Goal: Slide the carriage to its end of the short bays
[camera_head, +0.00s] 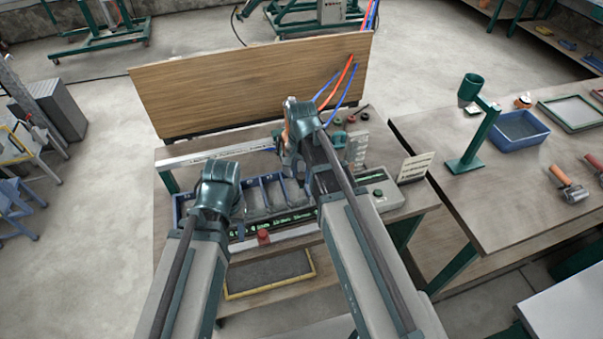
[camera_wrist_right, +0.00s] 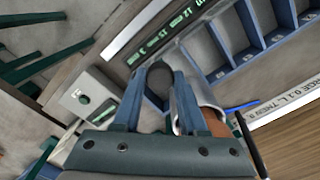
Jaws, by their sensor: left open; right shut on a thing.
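The carriage, a pale metal cylinder with an orange-brown part (camera_wrist_right: 205,112), shows behind my right gripper in the right wrist view. My right gripper (camera_wrist_right: 158,85) is shut on a dark rounded handle between its fingers; the join between handle and carriage is partly hidden. In the head view, my right gripper (camera_head: 291,150) is over the right part of the blue bays (camera_head: 253,197), largely covered by its own wrist. The bays also show in the right wrist view (camera_wrist_right: 252,28). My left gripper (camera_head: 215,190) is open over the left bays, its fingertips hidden.
A pale rail (camera_head: 200,157) runs behind the bays, before a wooden board (camera_head: 250,85) with red and blue hoses. A red knob (camera_head: 263,237) is in front. A yellow-edged frame (camera_head: 270,289) lies lower.

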